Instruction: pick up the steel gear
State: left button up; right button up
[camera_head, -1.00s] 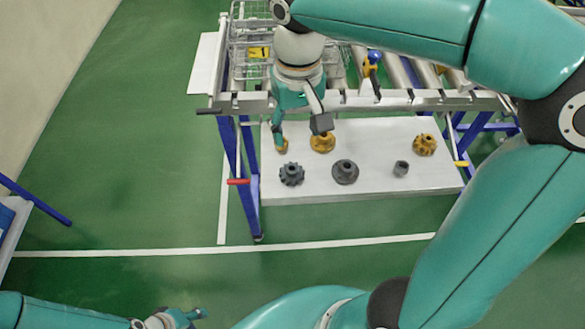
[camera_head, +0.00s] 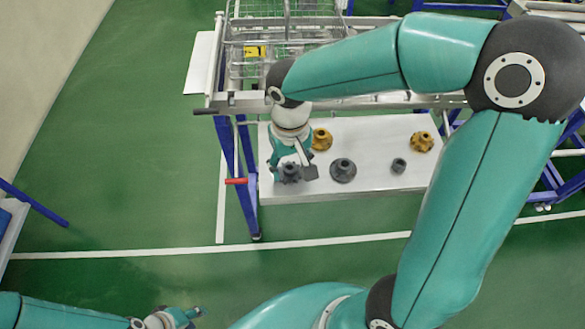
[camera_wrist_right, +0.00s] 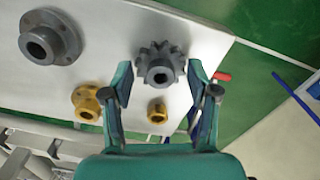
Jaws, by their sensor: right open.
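The steel gear (camera_head: 290,172) is a dark grey toothed wheel with a raised hub, at the left front of a white board (camera_head: 350,192). In the right wrist view the steel gear (camera_wrist_right: 158,64) lies just ahead of my right gripper (camera_wrist_right: 160,70), roughly centred between its spread fingers, with its hub facing me. In the head view my right gripper (camera_head: 292,168) is over the gear and partly hides it. It is open and holds nothing. My left gripper (camera_head: 188,315) is at the bottom left over the green floor, far from the board; its jaw opening is unclear.
A grey flanged part (camera_head: 343,170) sits right of the gear, then a small grey part (camera_head: 398,166). Yellow parts (camera_head: 321,139) (camera_head: 421,142) stand farther back; a small yellow one (camera_wrist_right: 157,112) shows in the wrist view. A rail frame with wire baskets (camera_head: 255,65) rises behind.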

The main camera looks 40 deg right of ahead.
grip_shut()
dwell(0.3)
jog(key=shift+r, duration=0.15)
